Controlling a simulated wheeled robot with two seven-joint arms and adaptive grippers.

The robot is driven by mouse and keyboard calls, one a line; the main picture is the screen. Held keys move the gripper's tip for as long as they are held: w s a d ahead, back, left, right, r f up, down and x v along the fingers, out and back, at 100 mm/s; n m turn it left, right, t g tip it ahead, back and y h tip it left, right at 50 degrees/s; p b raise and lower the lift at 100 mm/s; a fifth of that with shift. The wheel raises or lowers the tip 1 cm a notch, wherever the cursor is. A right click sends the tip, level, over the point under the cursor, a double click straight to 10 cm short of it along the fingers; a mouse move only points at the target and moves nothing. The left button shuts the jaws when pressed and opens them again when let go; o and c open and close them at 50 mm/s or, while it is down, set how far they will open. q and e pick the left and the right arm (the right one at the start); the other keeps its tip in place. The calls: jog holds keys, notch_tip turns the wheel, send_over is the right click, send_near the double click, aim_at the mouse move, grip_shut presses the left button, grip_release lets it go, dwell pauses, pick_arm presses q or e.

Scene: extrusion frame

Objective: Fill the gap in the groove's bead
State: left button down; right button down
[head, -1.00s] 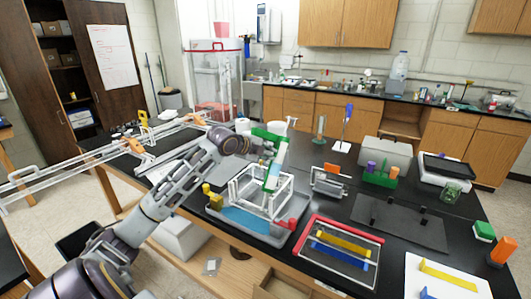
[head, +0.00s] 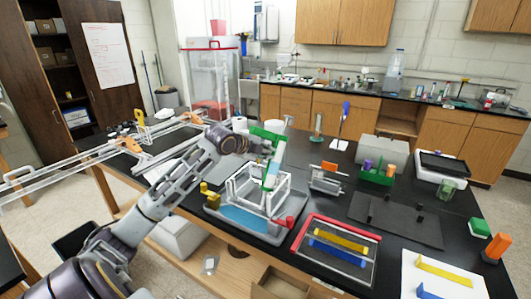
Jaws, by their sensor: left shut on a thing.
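A pale extrusion frame (head: 244,183) stands in a grey tray (head: 212,218) with a blue floor, at the middle of the black bench. My left gripper (head: 254,141) comes in from the left above the frame. It is shut on a green-and-white dispensing tool (head: 273,170). The tool's body hangs steeply down, and its lower end is at the frame's top or inside it; I cannot tell whether it touches. The groove, the bead and its gap are too small to make out. My right gripper is not in view.
A yellow fitting (head: 209,196) and a red fitting (head: 284,222) sit at the tray's edge. A red-edged panel (head: 347,230) with yellow and blue bars lies to the right. A clamp-like stand (head: 326,180) and a green holder (head: 377,178) stand behind. A dark mat (head: 400,225) lies farther right.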

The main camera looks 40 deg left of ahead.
aim_at(266, 135)
pick_arm(q)
jog(key=shift+r, duration=0.2)
jog(key=shift+r+p, duration=3)
jog(key=shift+r, duration=0.05)
notch_tip(266, 135, up, 3)
jog(key=shift+f+p, duration=0.15)
jog(key=shift+p, duration=1.1)
